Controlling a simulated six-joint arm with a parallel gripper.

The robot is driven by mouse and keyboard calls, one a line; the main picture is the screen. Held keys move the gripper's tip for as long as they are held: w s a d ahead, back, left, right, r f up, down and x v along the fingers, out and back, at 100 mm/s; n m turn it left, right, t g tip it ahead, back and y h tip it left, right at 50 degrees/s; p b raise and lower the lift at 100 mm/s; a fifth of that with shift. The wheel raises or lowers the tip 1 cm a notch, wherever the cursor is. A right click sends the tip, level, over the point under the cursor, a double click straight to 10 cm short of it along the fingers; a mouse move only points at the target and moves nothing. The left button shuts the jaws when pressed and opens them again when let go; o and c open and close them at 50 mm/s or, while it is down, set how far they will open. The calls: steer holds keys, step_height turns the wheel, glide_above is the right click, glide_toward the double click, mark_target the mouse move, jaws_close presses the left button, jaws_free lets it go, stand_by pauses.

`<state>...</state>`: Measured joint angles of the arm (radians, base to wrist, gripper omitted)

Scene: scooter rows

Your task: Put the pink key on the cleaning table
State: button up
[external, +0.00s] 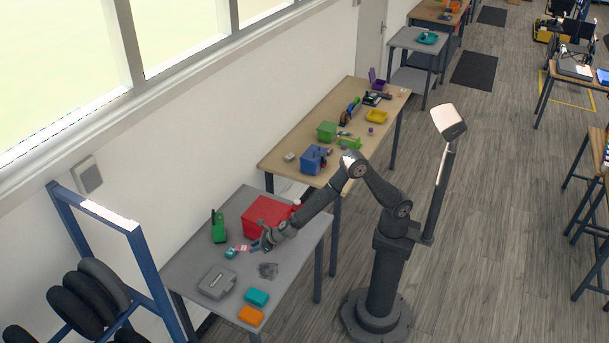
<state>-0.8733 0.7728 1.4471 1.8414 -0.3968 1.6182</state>
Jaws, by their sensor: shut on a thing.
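My gripper (258,246) is low over the grey near table (186,262), in front of the red bin. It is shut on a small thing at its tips. A small pink patch (244,248) shows right at the tips and looks like the pink key; its shape is too small to make out. I cannot tell from this view whether it touches the tabletop. No label shows which table is the cleaning table.
On the near table are a red bin (266,214), a green bottle-like thing (219,228), a grey case (216,283), a teal box (257,297) and an orange box (251,316). A cluttered wooden table (278,159) stands behind. A tyre rack (140,257) stands at left.

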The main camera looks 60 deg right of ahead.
steer(key=s+a+f, duration=0.2)
glide_above(253, 270)
steer(key=s+d, duration=0.1)
steer(key=s, duration=0.1)
step_height(253, 270, down, 5)
steer(key=shift+s, duration=0.1)
steer(key=shift+f, duration=2.25)
steer(key=shift+f, duration=0.2)
steer(key=shift+d+f, duration=0.1)
steer(key=shift+f, duration=0.05)
